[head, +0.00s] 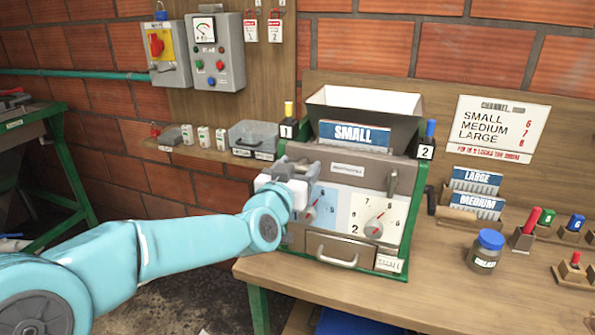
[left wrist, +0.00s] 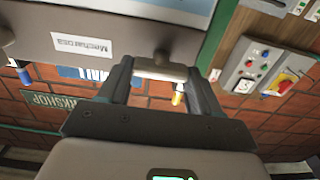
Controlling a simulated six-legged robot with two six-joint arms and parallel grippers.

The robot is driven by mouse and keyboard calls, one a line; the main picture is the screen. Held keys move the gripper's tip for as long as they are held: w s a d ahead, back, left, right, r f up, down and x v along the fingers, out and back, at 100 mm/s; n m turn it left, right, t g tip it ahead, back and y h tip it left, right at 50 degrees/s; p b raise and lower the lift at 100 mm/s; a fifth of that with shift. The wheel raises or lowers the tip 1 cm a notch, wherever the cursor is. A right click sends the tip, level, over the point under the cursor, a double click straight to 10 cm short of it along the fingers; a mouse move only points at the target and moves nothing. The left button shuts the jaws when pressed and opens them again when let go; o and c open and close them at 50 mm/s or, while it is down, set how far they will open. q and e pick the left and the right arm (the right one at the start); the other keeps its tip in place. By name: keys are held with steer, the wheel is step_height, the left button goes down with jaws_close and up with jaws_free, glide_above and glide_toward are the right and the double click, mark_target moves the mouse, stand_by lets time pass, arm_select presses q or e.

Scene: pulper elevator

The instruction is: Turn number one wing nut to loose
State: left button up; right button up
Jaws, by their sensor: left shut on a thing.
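The pulper (head: 345,172) stands on the wooden bench with a grey front and green side frames. My left gripper (head: 308,170) is at the upper left of its front, beside the "1" tag (head: 287,130). In the left wrist view my left gripper (left wrist: 160,76) has its fingers on either side of a small grey bar, which looks like the number one wing nut (left wrist: 161,67). The gripper hides this nut in the head view. The other wing nut (head: 392,183), below the "2" tag (head: 426,152), points roughly up and down. My right gripper is not in view.
Two dials (head: 374,229) and a drawer handle (head: 337,250) are on the pulper's front below my gripper. A hopper (head: 365,103) with a SMALL plate is on top. A blue-lidded jar (head: 486,252) and plates (head: 475,180) stand to the right.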

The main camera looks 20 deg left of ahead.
arm_select(q)
steer(key=o, duration=1.1)
steer(key=shift+w, duration=0.1)
steer(key=shift+c, duration=0.2)
steer(key=shift+s, duration=0.55)
steer(key=s+b, duration=0.1)
steer(key=s, duration=1.4)
steer(key=shift+s+a+b, duration=0.15)
steer(key=shift+a+b, duration=0.1)
steer(key=shift+b, duration=0.15)
